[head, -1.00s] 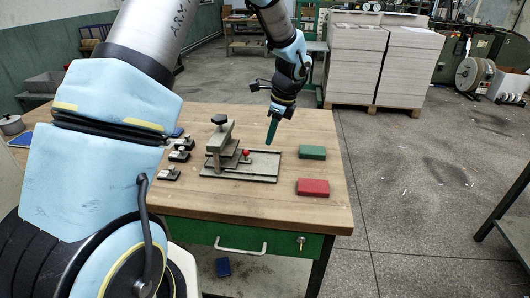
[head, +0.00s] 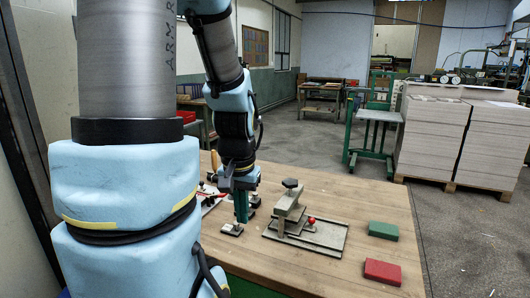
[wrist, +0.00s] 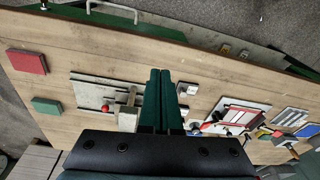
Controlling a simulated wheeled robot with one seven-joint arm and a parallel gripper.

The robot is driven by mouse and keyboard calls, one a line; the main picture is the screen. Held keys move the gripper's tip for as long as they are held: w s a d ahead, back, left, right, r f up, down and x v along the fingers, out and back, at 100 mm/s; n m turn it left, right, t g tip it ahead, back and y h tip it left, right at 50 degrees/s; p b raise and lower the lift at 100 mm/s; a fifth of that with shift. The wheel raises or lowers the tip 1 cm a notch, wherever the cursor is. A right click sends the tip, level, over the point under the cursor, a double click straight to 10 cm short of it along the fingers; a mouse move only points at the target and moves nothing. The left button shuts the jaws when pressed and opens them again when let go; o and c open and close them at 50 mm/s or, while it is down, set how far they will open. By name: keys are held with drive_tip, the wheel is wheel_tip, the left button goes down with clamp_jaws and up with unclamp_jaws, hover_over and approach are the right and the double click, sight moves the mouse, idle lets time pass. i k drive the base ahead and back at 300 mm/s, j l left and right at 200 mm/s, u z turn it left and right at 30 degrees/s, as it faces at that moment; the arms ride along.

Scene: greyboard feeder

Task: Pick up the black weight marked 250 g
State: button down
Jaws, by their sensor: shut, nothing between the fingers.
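My gripper (head: 241,218) points down over the table, its dark green fingers together and empty. In the head view the fingers are just above or beside a small dark block with a pale top (head: 232,229); I cannot tell whether they touch. The fingers also show in the wrist view (wrist: 160,76), with a small pale-topped block (wrist: 187,88) just right of them. More small dark pieces stand behind the gripper in the head view, partly hidden. No 250 g marking is readable, so I cannot tell which piece is the weight.
A metal fixture (head: 330,243) with a black knob and red ball stands to the right on the wooden table (head: 290,268). A green block (head: 383,230) and a red block (head: 382,271) lie farther right. A white-and-red board (wrist: 238,115) lies on the table in the wrist view.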

sight(234, 230)
drive_tip(key=i+j+z, duration=0.15)
drive_tip(key=j, duration=0.4)
drive_tip(key=j+z, duration=0.15)
drive_tip(key=j, duration=0.4)
drive_tip(key=i+j+z, duration=0.15)
drive_tip(key=j, duration=0.4)
